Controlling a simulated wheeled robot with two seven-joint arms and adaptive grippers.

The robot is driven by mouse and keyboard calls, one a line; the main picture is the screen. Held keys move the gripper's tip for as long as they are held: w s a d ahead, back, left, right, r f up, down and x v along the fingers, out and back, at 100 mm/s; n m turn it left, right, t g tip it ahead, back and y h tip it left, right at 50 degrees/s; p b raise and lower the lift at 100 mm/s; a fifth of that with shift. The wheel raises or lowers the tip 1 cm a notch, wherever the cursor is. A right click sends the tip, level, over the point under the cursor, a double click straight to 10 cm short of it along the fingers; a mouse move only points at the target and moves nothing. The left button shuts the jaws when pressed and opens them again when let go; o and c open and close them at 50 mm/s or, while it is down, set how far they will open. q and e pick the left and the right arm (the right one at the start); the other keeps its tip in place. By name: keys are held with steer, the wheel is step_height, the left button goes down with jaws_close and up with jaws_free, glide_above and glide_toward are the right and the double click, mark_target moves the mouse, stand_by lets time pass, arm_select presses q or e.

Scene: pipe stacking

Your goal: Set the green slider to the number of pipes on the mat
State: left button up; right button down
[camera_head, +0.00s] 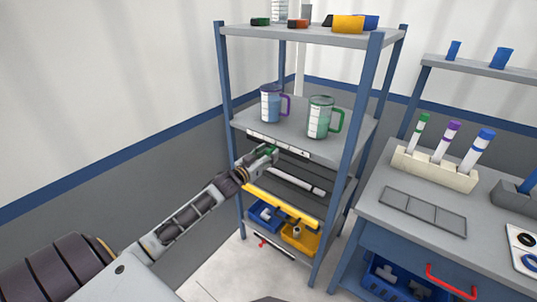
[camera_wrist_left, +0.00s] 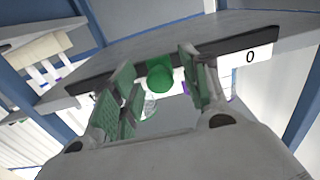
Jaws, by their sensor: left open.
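The green slider (camera_wrist_left: 160,79) is a round green knob on a dark rail along a shelf's front edge. In the left wrist view it sits between the spread fingers of my left gripper (camera_wrist_left: 158,92), with visible gaps on both sides. A white label with a 0 (camera_wrist_left: 250,57) is right of it. In the head view my left gripper (camera_head: 267,154) is at the scale strip (camera_head: 297,150) and partly hides the slider. On the level below, a white pipe (camera_head: 297,180) lies on a dark surface, possibly the mat, partly hidden by my gripper. My right gripper is not in view.
A purple-handled jug (camera_head: 270,104) and a green-handled jug (camera_head: 320,117) stand on the shelf just above the strip. A yellow bar (camera_head: 280,207) runs below the white pipe. Blue (camera_head: 265,214) and yellow (camera_head: 300,238) bins stand lower. A bench (camera_head: 390,230) is at right.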

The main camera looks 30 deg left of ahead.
arm_select(q)
steer(key=shift+w, duration=0.4)
steer(key=shift+c, duration=0.3)
jaws_close()
